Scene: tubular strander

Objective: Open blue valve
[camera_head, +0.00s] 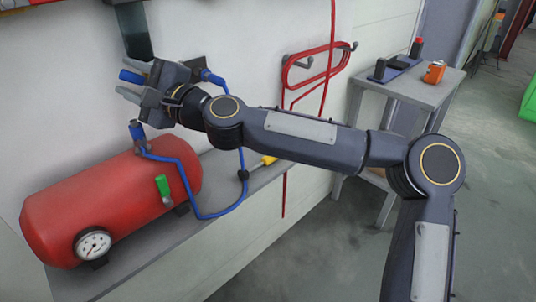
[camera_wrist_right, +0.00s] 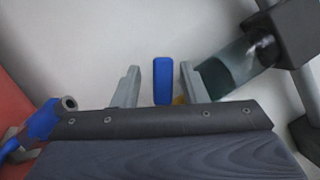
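The blue valve handle (camera_head: 131,77) sticks out near the wall, above the red tank. In the right wrist view the blue handle (camera_wrist_right: 163,80) stands between the two grey fingers, with a gap on both sides. My right gripper (camera_head: 129,79) is open around it and does not appear to touch it. In the right wrist view the gripper (camera_wrist_right: 160,84) shows its fingers spread. The valve's body is mostly hidden behind my right gripper. My left gripper is not in view.
The red tank (camera_head: 110,205) with a green handle (camera_head: 163,186) and gauge (camera_head: 93,244) sits on a grey shelf (camera_head: 215,235) below. A blue hose (camera_head: 187,175) loops beside it. A dark glass cylinder (camera_wrist_right: 228,75) is close to the right finger. A red hose (camera_head: 310,68) hangs right.

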